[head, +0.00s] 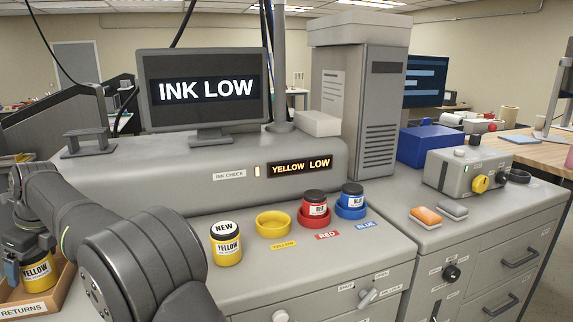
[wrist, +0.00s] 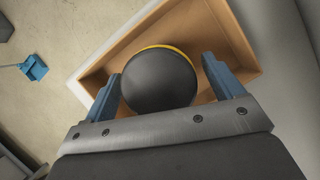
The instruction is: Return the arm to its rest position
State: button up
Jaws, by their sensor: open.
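My gripper (wrist: 162,88) is open in the wrist view, with one blue finger on either side of a round black lid. The lid tops a yellow jar (wrist: 155,80) in an open cardboard box (wrist: 236,38). My gripper (head: 22,255) is at that jar, partly cut off by the left edge. Whether a finger touches the jar cannot be told.
A NEW yellow jar (head: 226,244) stands beside the empty yellow ring (head: 273,223). A red jar (head: 315,208) and a blue jar (head: 351,199) sit in their rings. The monitor (head: 204,90) reads INK LOW; the small display (head: 300,166) reads YELLOW LOW.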

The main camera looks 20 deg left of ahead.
jog(key=v, duration=1.3)
jog(key=x, duration=1.3)
notch_tip(320, 180, up, 5)
jog(key=shift+a+f, duration=0.1)
jog(key=shift+f, duration=0.1)
jog(key=w+d+r, duration=0.7)
jog(key=w+d, duration=0.1)
jog(key=w, duration=0.1)
jog(key=w+d+m+t, duration=0.1)
jog(key=w+d, duration=0.7)
jog(key=w, duration=0.4)
jog(key=w+d+m, duration=0.1)
jog(key=w+d, duration=0.7)
jog(key=w, duration=0.3)
jog(key=w+d+m, duration=0.1)
jog(key=w+d, duration=0.3)
jog(key=d, duration=0.4)
jog(key=w+d, duration=0.4)
jog(key=d, duration=0.3)
jog(key=w+d+f+m, duration=0.1)
jog(key=w+d, duration=0.3)
jog(key=d, duration=0.4)
jog(key=shift+w+d+m+t, duration=0.3)
jog(key=shift+w+t, duration=0.05)
jog(key=shift+t, duration=0.05)
jog(key=shift+o, duration=0.2)
